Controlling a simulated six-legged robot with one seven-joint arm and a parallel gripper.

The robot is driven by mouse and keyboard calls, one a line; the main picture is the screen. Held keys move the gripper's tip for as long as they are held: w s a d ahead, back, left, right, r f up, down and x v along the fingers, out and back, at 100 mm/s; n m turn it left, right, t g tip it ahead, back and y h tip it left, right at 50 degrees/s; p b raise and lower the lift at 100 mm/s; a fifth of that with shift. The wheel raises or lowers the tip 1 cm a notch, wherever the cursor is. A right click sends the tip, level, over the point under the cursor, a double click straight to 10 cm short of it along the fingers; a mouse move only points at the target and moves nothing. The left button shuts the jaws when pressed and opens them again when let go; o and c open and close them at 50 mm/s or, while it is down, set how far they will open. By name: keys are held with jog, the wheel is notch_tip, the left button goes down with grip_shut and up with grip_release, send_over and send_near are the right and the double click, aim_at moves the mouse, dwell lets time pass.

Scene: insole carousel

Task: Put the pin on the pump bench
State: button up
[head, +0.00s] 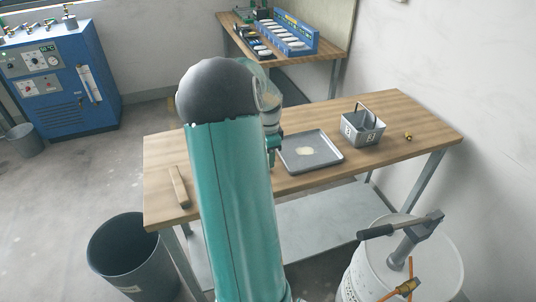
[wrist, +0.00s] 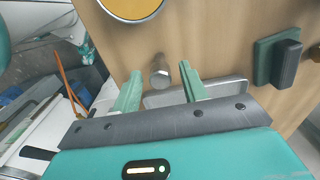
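A short metal pin (wrist: 161,72) with a wider head shows in the wrist view against the wooden top. My gripper (wrist: 161,76) is open, its two green fingers on either side of the pin with a gap on both sides. I cannot tell how far the fingertips are from the pin in depth. In the head view my arm hides the pin and most of my gripper (head: 272,146), left of the grey tray. The near wooden bench (head: 385,108) stands under it; I cannot tell whether this is the pump bench.
A grey tray (head: 326,164), a metal basket (head: 363,128) and a small brass piece (head: 408,136) are on the bench. A wooden stick (head: 180,187) lies at its left. A bin (head: 128,262) and white drum (head: 440,262) stand in front. A blue machine (head: 70,85) stands back left.

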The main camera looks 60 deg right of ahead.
notch_tip(320, 180, up, 12)
jog(key=shift+r, duration=0.15)
dwell(0.6)
jog(key=w+a+r+n+t, duration=0.15)
jog(key=w+a+n, duration=0.25)
jog(key=a, duration=0.5)
jog(key=w+a+r+n, duration=0.3)
jog(key=a+n, duration=0.1)
jog(key=a, duration=0.4)
jog(key=w+a+r+n+t, duration=0.15)
jog(key=w+a+n, duration=0.3)
jog(key=a, duration=0.45)
jog(key=s+a+n+t, duration=0.1)
jog(key=s+a+n, duration=0.1)
jog(key=a+n, duration=0.2)
jog(key=s+a+n, duration=0.3)
jog(key=a+n, duration=0.2)
jog(key=a, duration=0.6)
jog(key=s+a+f+n+t, duration=0.1)
jog(key=s+a+n, duration=0.1)
jog(key=a+n, duration=0.3)
jog(key=a, duration=0.3)
jog(key=shift+s+t, duration=0.3)
jog(key=shift+s, duration=0.05)
jog(key=shift+n, duration=0.25)
